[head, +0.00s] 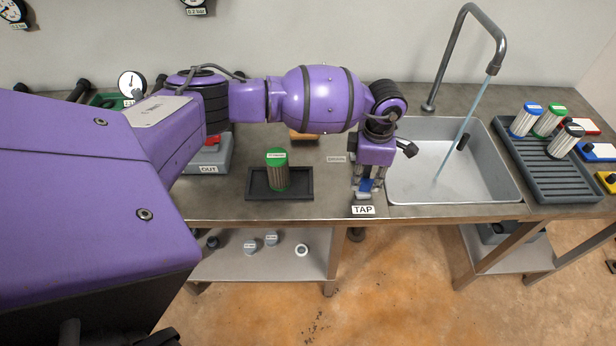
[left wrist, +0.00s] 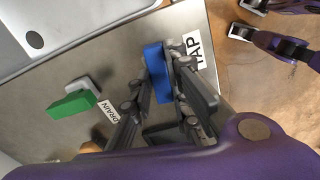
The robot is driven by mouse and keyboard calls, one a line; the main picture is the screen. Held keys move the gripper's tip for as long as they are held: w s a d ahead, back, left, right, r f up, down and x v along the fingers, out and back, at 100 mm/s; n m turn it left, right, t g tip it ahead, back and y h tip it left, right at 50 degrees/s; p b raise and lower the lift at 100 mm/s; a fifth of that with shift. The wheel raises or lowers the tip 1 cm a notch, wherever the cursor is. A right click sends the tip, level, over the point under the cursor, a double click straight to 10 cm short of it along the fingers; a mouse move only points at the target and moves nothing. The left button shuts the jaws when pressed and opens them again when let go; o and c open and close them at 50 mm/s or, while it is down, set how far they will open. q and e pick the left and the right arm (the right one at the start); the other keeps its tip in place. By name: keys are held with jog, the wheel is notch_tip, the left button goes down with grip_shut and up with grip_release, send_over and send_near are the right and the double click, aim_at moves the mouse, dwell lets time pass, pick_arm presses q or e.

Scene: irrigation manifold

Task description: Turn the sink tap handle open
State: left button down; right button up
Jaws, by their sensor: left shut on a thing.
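The blue tap handle (head: 366,186) stands at the counter's front edge, left of the sink, behind the TAP label (head: 363,210). My left gripper (head: 368,188) reaches down over it and is shut on it. In the left wrist view the blue handle (left wrist: 157,72) lies between the two fingers of the gripper (left wrist: 165,85). The handle's base is hidden by the fingers. Water runs in a stream (head: 462,130) from the curved spout (head: 470,12) into the sink (head: 410,190). My right gripper is not in the head view; purple gripper parts show at the wrist view's upper right.
A green handle (left wrist: 72,105) by the DRAIN label (left wrist: 107,110) is close to my left gripper. A dark tray (head: 307,190) holds a green-capped cylinder (head: 277,170). A ribbed rack (head: 560,185) with capped cylinders stands right of the sink.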

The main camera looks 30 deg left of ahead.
aim_at(366, 181)
pick_arm(q)
jog(key=shift+w+r+n, duration=0.2)
jog(key=shift+r+n, duration=0.05)
jog(key=shift+n, duration=0.45)
jog(key=c, duration=1.7)
grip_release()
jog(key=shift+s+f, duration=0.1)
jog(key=shift+o, duration=0.2)
notch_tip(366, 181, up, 12)
